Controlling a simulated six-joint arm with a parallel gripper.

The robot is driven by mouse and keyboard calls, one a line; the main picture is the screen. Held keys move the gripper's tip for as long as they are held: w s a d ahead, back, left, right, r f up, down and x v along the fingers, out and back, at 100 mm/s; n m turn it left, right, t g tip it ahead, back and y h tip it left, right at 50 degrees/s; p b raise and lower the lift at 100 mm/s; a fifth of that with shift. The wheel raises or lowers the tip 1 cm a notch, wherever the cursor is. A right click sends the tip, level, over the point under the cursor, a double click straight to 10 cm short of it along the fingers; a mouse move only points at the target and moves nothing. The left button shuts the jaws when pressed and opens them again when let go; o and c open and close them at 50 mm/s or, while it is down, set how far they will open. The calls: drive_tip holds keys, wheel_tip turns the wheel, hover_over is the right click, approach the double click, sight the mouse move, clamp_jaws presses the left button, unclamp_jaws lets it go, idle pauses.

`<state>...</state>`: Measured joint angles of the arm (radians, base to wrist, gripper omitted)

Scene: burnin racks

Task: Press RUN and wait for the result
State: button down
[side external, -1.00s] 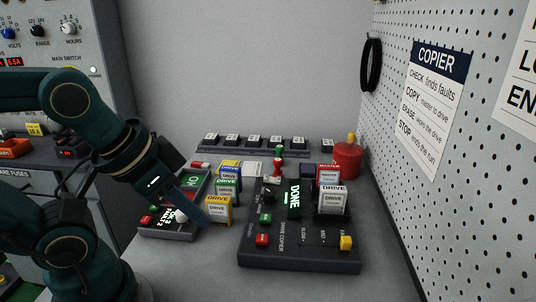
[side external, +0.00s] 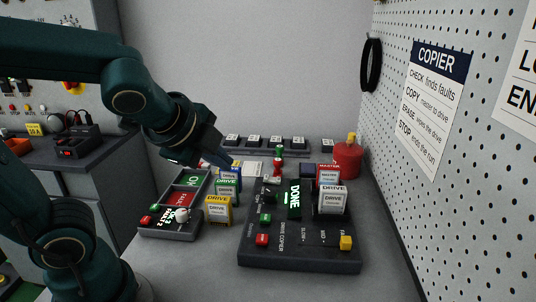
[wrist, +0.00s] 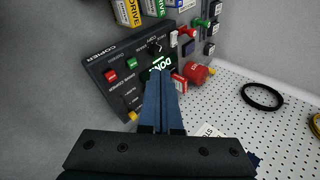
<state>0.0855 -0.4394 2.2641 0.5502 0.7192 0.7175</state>
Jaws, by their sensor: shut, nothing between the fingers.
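The dark drive copier (side external: 300,255) stands on the bench with a green lit DONE display (side external: 294,199). It has a green button (side external: 265,218), a red button (side external: 262,239), a yellow knob (side external: 346,243) and a seated drive (side external: 333,200). Its button labels are too small to read. To its left is a smaller dark box (side external: 170,234) with green and red lit panels, small buttons and a white ball. My gripper (side external: 232,164) is shut and empty, above the bench behind the box. In the wrist view, its fingers (wrist: 160,76) overlap the copier from above.
Several coloured drives (side external: 218,210) stand between the box and copier. A red canister (side external: 346,160) is behind the copier, and a row of dark blocks (side external: 276,142) lies along the back. A pegboard (side external: 450,200) closes off the right side.

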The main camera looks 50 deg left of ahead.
sight(266, 218)
drive_tip(key=w+d+f+m, duration=0.2)
drive_tip(key=w+f+m, duration=0.1)
drive_tip(key=w+m, duration=0.4)
drive_tip(key=shift+w+f+m, duration=0.2)
drive_tip(key=shift+w+m, duration=0.1)
drive_tip(key=shift+m, duration=0.7)
drive_tip(key=shift+f, duration=0.1)
drive_tip(key=shift+f, duration=4.3)
drive_tip(key=shift+f, duration=0.15)
drive_tip(key=shift+f, duration=0.25)
